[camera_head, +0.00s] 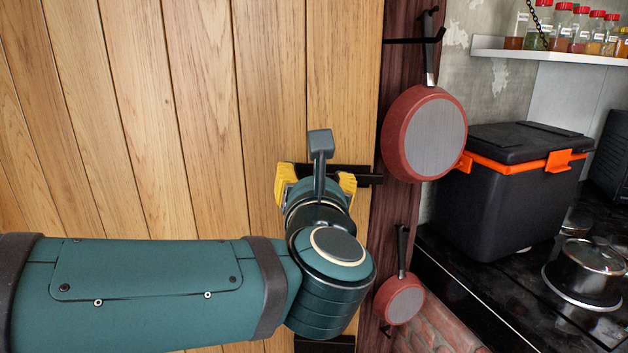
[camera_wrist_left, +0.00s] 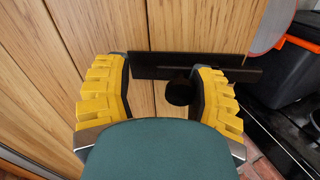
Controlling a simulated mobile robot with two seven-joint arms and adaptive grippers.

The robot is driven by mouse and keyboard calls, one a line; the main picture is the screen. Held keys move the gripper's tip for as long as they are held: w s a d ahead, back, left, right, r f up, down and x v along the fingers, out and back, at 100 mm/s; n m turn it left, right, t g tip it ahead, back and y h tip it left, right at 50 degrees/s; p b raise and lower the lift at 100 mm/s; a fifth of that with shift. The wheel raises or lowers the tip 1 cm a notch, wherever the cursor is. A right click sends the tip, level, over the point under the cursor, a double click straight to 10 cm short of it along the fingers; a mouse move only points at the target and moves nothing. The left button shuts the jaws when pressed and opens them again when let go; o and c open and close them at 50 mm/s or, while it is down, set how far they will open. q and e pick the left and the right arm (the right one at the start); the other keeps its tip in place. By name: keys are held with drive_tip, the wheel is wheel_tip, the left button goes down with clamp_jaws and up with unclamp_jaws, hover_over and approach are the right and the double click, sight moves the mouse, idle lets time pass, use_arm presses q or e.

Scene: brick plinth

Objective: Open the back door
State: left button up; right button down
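The door (camera_head: 210,80) of vertical light wood planks fills the left and middle of the head view and looks shut. A black latch plate with a bar (camera_head: 366,177) sits at its right edge, partly hidden behind my left gripper (camera_head: 316,184). In the left wrist view the black plate (camera_wrist_left: 160,64) runs across the planks, with a round dark knob (camera_wrist_left: 180,93) below it. The yellow fingers of my left gripper (camera_wrist_left: 162,75) are spread on either side of the knob; contact cannot be told. My right gripper is not in view.
A dark wood post (camera_head: 386,120) stands right of the door. A large red pan (camera_head: 434,135) and a small one (camera_head: 400,300) hang there. A black cooler box (camera_head: 500,200) and a pot (camera_head: 588,270) stand on the black counter. A shelf (camera_head: 550,54) holds bottles.

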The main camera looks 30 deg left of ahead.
use_arm(q)
drive_tip(key=shift+f, duration=0.1)
drive_tip(key=v, duration=1.2)
